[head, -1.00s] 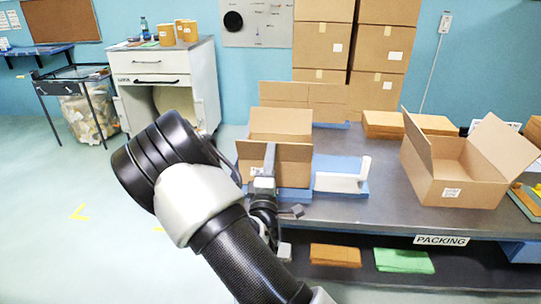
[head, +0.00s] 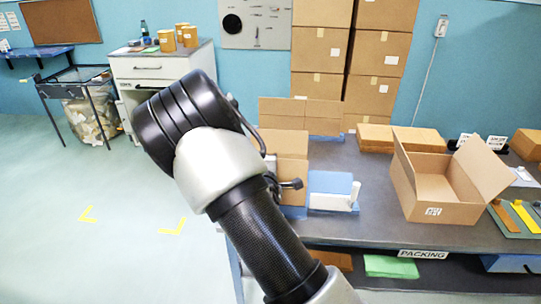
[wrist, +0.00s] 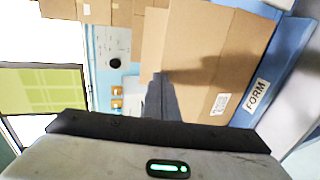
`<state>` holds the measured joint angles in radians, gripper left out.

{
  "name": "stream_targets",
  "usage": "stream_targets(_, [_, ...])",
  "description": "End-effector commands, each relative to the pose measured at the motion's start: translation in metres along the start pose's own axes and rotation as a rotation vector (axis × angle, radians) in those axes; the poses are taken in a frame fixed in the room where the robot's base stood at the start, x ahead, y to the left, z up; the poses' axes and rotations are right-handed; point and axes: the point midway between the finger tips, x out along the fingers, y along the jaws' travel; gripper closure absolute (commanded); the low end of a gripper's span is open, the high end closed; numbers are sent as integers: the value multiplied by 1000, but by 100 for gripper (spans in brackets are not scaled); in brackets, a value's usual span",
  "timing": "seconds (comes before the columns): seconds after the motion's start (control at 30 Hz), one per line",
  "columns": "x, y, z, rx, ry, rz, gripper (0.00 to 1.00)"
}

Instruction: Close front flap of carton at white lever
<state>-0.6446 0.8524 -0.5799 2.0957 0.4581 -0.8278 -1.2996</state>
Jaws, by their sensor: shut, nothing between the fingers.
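The tan carton (head: 290,147) stands on the bench beside the white lever (head: 335,200), partly hidden behind my arm in the head view. In the wrist view its tan cardboard panels (wrist: 205,60) fill the right half, with a small white label. A panel stands up on the carton's near side; I cannot tell exactly how the front flap is tilted. My gripper (wrist: 158,82) is shut and empty, its dark fingers in front of the cardboard. I cannot tell whether they touch it.
A blue fixture with a FORM label (wrist: 257,95) runs beside the carton. A second, open carton (head: 437,212) stands to the right on the bench. Stacked boxes (head: 322,48) rise behind. Flat cardboard (head: 375,136) lies at the back. Open floor is at left.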

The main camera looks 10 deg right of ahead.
Motion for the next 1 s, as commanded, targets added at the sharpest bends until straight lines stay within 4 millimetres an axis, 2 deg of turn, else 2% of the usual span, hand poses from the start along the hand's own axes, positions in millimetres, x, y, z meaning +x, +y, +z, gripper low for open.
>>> stream_targets(0.03, [2, 12, 0, 2, 0, -40, 100])
stream_targets(0.43, [40, 15, 2, 5, -2, -418, 100])
stream_targets(0.8, [74, 1, 2, 7, -1, -755, 100])
stream_targets(1.0, [88, -10, 1, 2, 0, -749, 100])
